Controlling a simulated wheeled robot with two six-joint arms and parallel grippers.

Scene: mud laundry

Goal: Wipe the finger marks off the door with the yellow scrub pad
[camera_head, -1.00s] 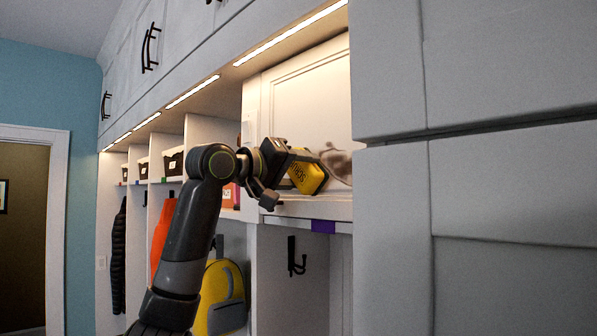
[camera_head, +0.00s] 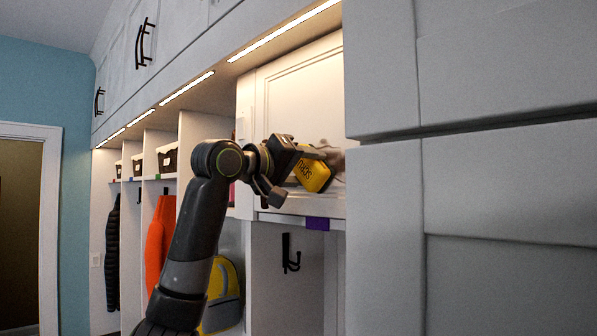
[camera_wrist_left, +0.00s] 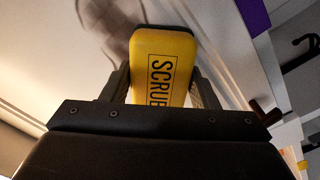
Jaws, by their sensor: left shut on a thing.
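The yellow scrub pad (camera_head: 313,175) has dark lettering and is held in my left gripper (camera_head: 308,164), which is shut on it. The pad also shows in the left wrist view (camera_wrist_left: 163,62), between the two fingers. The white door (camera_head: 300,95) is a framed panel at the back of the lit cubby. Dark finger marks (camera_head: 333,156) show low on it, just behind and to the right of the pad. In the left wrist view the smudge (camera_wrist_left: 112,25) lies at the upper left of the pad. Whether the pad touches the door cannot be told. My right gripper is out of view.
A shelf edge with a purple tag (camera_head: 317,223) runs below the door, with a black hook (camera_head: 290,253) under it. A large white cabinet front (camera_head: 480,180) stands close on the right. A yellow backpack (camera_head: 222,290) and orange garment (camera_head: 159,245) hang at left.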

